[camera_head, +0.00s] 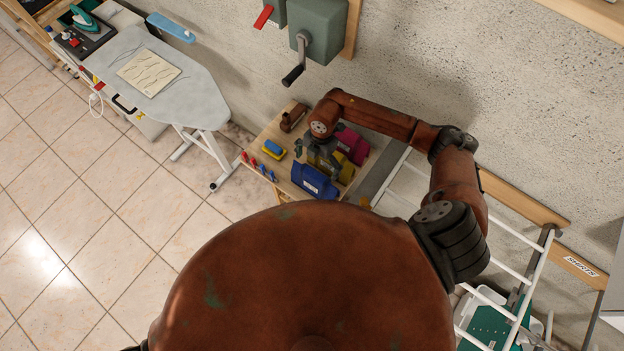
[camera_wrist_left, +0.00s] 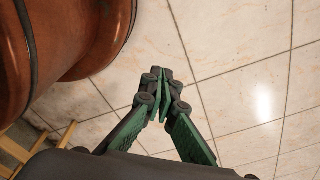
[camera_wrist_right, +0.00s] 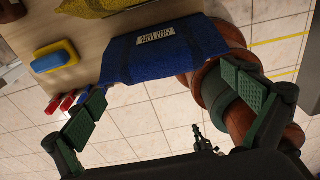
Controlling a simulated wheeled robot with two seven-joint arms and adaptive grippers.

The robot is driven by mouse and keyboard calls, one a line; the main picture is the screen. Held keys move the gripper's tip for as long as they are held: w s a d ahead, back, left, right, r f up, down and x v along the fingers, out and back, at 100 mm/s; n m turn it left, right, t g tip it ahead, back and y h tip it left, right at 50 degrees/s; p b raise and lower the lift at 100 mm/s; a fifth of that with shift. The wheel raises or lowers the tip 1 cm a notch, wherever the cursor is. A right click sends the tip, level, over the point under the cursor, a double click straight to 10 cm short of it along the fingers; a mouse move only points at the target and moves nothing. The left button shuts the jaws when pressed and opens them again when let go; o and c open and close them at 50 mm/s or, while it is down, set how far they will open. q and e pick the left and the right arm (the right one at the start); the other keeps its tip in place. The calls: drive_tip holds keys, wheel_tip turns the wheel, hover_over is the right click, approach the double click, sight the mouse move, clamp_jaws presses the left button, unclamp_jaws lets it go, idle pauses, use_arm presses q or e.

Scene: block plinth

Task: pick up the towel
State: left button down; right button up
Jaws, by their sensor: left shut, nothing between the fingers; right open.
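A blue folded towel (camera_head: 315,181) with a pale printed label lies on a small wooden table, by its front edge. A yellow cloth (camera_head: 346,173) and a magenta cloth (camera_head: 353,146) lie behind it in a row. My right gripper (camera_head: 318,158) is over the table close to these cloths, partly covering the yellow one. In the right wrist view, it is open and empty, with the blue towel (camera_wrist_right: 165,55) ahead between and beyond its spread fingers. My left gripper (camera_wrist_left: 163,80) is shut and empty above the tiled floor.
The wooden table (camera_head: 275,137) also bears a blue-and-yellow block (camera_head: 273,149), red-and-blue small items (camera_head: 262,170) and a brown object (camera_head: 293,117). A white rack (camera_head: 510,262) stands right of it. An ironing board (camera_head: 160,80) stands left. Tiled floor is free at left.

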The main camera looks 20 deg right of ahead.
sight(316, 174)
drive_tip(key=shift+s+a+f, duration=0.1)
drive_tip(key=shift+f, duration=0.4)
wheel_tip(316, 174, down, 3)
drive_tip(key=shift+s+a+f+p, duration=0.15)
drive_tip(key=shift+f+p, duration=0.05)
drive_tip(key=shift+p, duration=0.45)
drive_tip(key=shift+f, duration=0.55)
use_arm(q)
drive_tip(key=shift+w+r, duration=0.35)
drive_tip(key=shift+r, duration=0.4)
use_arm(e)
drive_tip(key=shift+s, duration=0.15)
drive_tip(key=c, duration=1.4)
drive_tip(key=shift+c, duration=0.2)
